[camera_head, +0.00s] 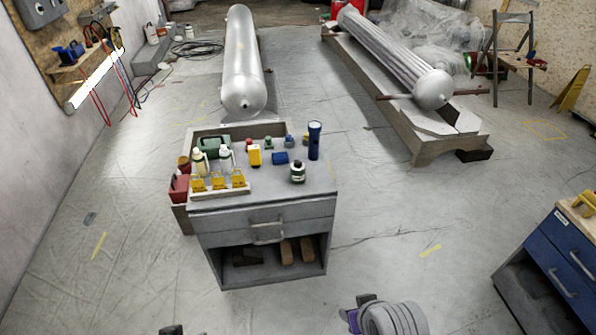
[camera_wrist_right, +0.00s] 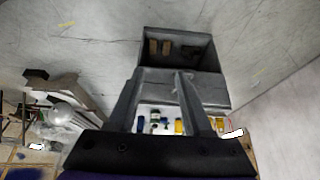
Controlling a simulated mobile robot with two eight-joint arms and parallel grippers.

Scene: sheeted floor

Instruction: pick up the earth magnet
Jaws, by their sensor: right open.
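A grey workbench cabinet (camera_head: 262,205) stands in the middle of the head view with many small items on top. I cannot tell for sure which is the earth magnet. Candidates are the small red (camera_head: 249,144), green (camera_head: 269,143) and blue (camera_head: 289,140) pieces near the back edge and a blue block (camera_head: 280,158). In the right wrist view, my right gripper (camera_wrist_right: 161,74) is open and empty, with the bench-top items visible between its fingers, beyond the tips. Only a dark bit of what seems my left gripper (camera_head: 172,330) shows at the bottom edge.
The bench also holds a blue flashlight (camera_head: 314,140), a dark green jar (camera_head: 297,172), a yellow item (camera_head: 255,155), white bottles and a tray (camera_head: 220,193) of yellow pieces. A blue drawer cabinet (camera_head: 562,255) stands at right. Floor around the bench is mostly clear.

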